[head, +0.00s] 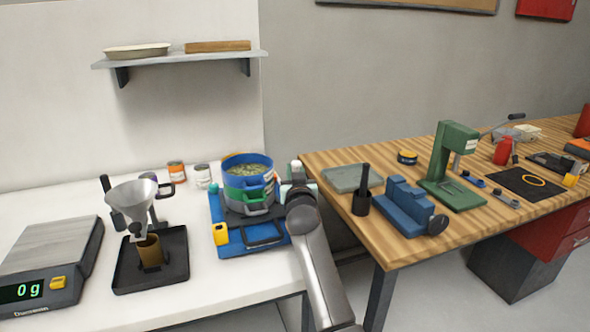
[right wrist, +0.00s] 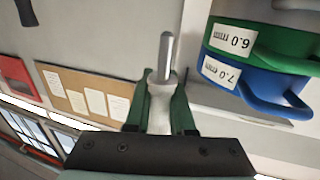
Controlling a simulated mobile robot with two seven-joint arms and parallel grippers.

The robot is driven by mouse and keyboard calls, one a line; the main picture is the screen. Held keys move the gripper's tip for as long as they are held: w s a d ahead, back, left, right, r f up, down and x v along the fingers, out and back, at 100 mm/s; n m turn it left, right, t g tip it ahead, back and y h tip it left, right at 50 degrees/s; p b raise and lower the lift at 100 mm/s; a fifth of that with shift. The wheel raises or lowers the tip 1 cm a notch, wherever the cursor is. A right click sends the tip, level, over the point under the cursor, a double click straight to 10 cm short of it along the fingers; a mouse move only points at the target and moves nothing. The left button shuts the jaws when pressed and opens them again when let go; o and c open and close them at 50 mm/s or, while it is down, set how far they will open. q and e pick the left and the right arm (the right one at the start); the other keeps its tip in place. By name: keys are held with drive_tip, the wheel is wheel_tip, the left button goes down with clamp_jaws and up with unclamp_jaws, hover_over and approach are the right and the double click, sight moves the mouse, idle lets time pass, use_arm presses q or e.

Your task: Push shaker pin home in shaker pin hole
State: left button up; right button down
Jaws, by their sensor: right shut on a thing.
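My right gripper (right wrist: 160,107) is shut on the shaker pin (right wrist: 166,57), a grey metal shaft with a pale, wider grip between the green fingers. The shaft sticks out past the fingertips, beside the sieves and apart from them in the right wrist view. In the head view the right arm reaches up to the right side of the sieve shaker (head: 240,248), and the wrist hides most of the gripper. The shaker has a blue base and carries a stack of blue, green and grey sieves (head: 247,183). I cannot make out the shaker pin hole. My left gripper is not in view.
Left of the shaker are a funnel (head: 133,196) over a black tray (head: 150,275) and a scale (head: 50,262) reading 0 g. Small jars (head: 177,171) stand behind. The wooden bench (head: 330,160) at right holds a blue vise (head: 408,207) and a green press (head: 457,140).

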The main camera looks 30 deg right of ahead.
drive_tip(key=shift+f+b, duration=0.45)
drive_tip(key=shift+f, duration=0.5)
drive_tip(key=shift+r, duration=0.1)
idle(0.7)
drive_tip(key=shift+f, duration=0.25)
drive_tip(key=shift+f+b, duration=0.35)
drive_tip(key=shift+f+b, duration=1.55)
drive_tip(key=shift+f, duration=0.35)
drive_tip(key=c, duration=0.7)
unclamp_jaws()
